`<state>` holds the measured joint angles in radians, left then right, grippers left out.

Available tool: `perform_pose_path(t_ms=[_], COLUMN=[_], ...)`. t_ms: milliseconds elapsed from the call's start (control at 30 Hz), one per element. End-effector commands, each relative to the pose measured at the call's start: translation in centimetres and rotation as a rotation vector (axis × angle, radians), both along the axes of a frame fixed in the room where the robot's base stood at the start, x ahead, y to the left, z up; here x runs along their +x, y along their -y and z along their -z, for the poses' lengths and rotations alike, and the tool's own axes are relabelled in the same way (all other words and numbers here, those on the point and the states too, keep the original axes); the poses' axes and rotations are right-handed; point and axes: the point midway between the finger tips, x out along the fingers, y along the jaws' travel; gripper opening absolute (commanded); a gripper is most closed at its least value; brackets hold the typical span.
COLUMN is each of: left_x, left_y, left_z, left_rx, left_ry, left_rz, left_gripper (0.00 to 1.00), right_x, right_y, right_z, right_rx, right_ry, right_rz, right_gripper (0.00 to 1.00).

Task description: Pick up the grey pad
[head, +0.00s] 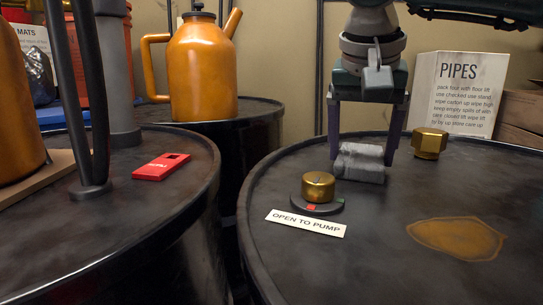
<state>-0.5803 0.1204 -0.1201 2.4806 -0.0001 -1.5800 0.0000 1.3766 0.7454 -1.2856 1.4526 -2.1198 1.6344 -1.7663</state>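The grey pad (360,161) lies on the top of the right drum (330,262), towards its back edge. It looks folded or rolled, in light grey layers. My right gripper (363,158) points straight down over it, with one finger at the pad's left end and the other at its right end. The fingers are wide apart; a small gap seems to show on the right, and I cannot tell whether the left finger touches. My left gripper is not in view.
A brass cap (318,187) on a dark disc stands in front of the pad, beside an OPEN TO PUMP label (306,223). A brass hex fitting (429,143) and a PIPES sign (463,93) are to the right. The left drum (190,205) bears a red tag (161,167).

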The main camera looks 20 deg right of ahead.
Motion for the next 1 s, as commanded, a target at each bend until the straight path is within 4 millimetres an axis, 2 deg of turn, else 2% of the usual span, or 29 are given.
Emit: perform_pose_path(t_ms=[33, 367, 600, 767, 867, 1000], left_x=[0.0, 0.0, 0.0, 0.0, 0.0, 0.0], left_y=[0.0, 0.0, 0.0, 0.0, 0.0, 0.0], left_z=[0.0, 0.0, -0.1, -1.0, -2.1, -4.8], left_rx=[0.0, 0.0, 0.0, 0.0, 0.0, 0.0], left_ry=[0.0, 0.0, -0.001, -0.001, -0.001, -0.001], left_rz=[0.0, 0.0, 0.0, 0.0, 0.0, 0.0], left_gripper=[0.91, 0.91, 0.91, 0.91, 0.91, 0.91], right_x=[0.0, 0.0, 0.0, 0.0, -0.1, -0.2], right_y=[0.0, 0.0, 0.0, -0.1, -0.4, -0.8], right_z=[0.0, 0.0, -0.1, -1.1, -2.3, -5.3], right_rx=[0.0, 0.0, 0.0, 0.0, 0.001, 0.0], right_ry=[0.0, 0.0, 0.0, 0.002, 0.002, 0.003], right_rz=[0.0, 0.0, 0.001, 0.001, 0.001, 0.001], right_gripper=[0.64, 0.27, 0.27, 0.27, 0.27, 0.27])
